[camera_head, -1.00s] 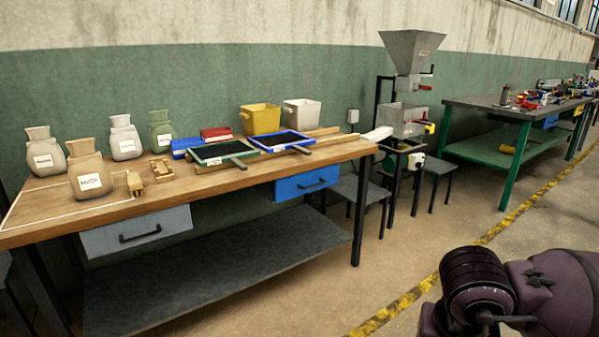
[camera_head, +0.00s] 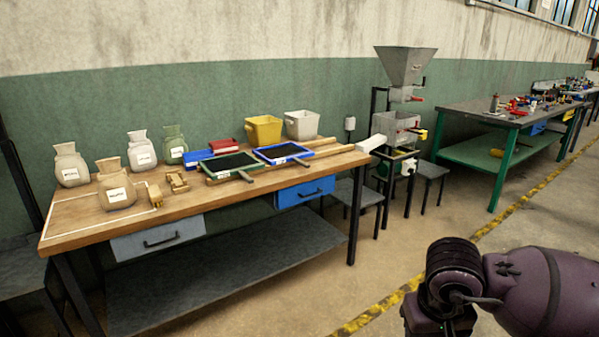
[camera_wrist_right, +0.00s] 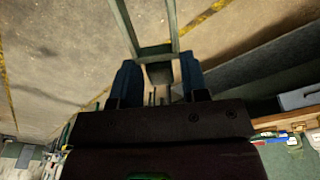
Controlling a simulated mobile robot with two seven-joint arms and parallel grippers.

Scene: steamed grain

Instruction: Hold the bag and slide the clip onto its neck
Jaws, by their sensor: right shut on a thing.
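Several tied-neck bags stand upright at the left of the wooden table: a tan bag (camera_head: 116,186) in front, a cream bag (camera_head: 70,166), a white bag (camera_head: 141,151) and a green bag (camera_head: 174,145) behind. Two small wooden pieces, possibly clips, lie beside the tan bag: one piece (camera_head: 155,195) close to it and another (camera_head: 177,181) farther right. My left gripper is not in view.
The table (camera_head: 85,226) also bears two framed trays, one green (camera_head: 231,164) and one blue (camera_head: 283,153), a yellow bin (camera_head: 264,130) and a white bin (camera_head: 302,125). A hopper machine (camera_head: 404,67) and stools stand at its right. Open floor lies in front.

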